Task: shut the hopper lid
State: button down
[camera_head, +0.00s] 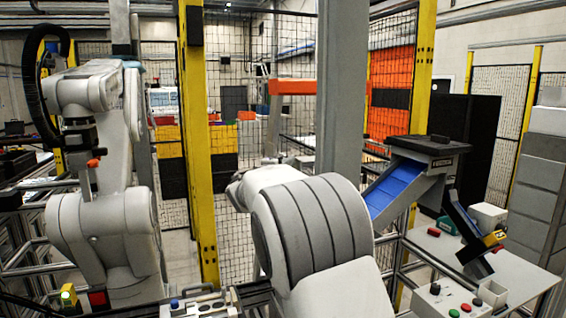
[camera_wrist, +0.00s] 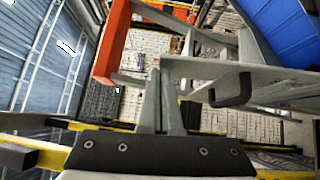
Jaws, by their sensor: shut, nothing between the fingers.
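The hopper shows at the right in the head view, with a blue sloping chute (camera_head: 396,188) under a dark top slab (camera_head: 428,146) that looks like its lid. The slab looks nearly level; I cannot tell how far it is open. In the wrist view, a grey panel (camera_wrist: 285,92) with a black U-shaped handle (camera_wrist: 233,92) is right of my gripper, with a blue surface (camera_wrist: 288,28) beyond. My gripper (camera_wrist: 160,72) is shut and empty, its fingertips left of the handle and apart from it. My gripper is hidden in the head view.
A yellow post (camera_head: 197,150) and a grey column (camera_head: 342,100) stand before mesh fencing. A pale table (camera_head: 520,278) below the hopper carries a dark angled stand (camera_head: 466,238) and a button box (camera_head: 452,302). An orange beam (camera_wrist: 112,45) is left of my fingers.

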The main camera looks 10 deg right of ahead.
jog(key=shift+d, duration=0.1)
jog(key=w+d+m+g+y+p, duration=0.1)
jog(key=d+m, duration=0.1)
jog(key=d, duration=0.6)
jog(key=shift+w+d+r+g, duration=0.15)
jog(key=shift+w+r+g, duration=0.05)
jog(key=shift+w+g, duration=0.15)
